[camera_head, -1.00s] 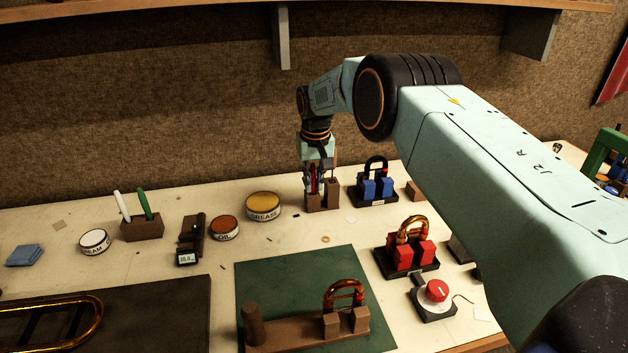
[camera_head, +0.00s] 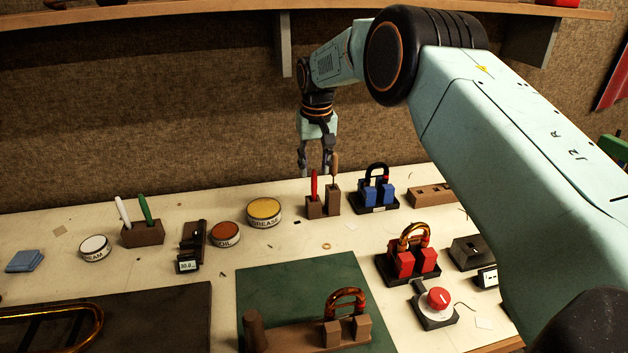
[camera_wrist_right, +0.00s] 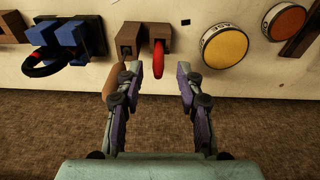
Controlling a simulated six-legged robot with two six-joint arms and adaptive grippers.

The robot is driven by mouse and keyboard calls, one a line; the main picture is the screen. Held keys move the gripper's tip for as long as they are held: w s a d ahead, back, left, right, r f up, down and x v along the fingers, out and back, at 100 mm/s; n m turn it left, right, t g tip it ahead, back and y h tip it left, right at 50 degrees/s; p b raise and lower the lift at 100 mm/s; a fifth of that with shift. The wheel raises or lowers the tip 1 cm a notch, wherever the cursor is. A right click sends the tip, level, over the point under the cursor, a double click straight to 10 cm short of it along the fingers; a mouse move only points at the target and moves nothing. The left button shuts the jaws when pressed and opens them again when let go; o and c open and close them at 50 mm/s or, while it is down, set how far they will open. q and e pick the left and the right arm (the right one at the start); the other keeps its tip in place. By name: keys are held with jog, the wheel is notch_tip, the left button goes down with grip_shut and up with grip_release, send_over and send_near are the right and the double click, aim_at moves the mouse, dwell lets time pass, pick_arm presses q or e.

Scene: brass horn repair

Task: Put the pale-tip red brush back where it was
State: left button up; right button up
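The red brush (camera_head: 314,185) stands upright in the left, lower part of a brown two-part holder (camera_head: 333,203). Its tip is down in the holder and hidden. In the right wrist view the red handle (camera_wrist_right: 158,60) points toward the gap between my fingers. My right gripper (camera_head: 315,168) is open and empty just above the brush, with its fingers apart on either side. It also shows open in the right wrist view (camera_wrist_right: 161,78). A tan-handled tool (camera_head: 335,163) stands in the taller right part of the holder, close to the right finger. My left gripper is not in view.
The grease tin (camera_head: 264,211) and oil tin (camera_head: 225,234) stand left of the holder. A blue-block stand (camera_head: 375,199) is close on its right. A red-block stand (camera_head: 408,266) and green mat (camera_head: 290,283) lie nearer. The bench between holder and mat is mostly clear.

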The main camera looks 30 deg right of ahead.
jog(key=r, duration=0.5)
jog(key=shift+s+a, duration=0.1)
jog(key=shift+s, duration=0.15)
jog(key=shift+s, duration=0.1)
jog(key=shift+f, duration=0.1)
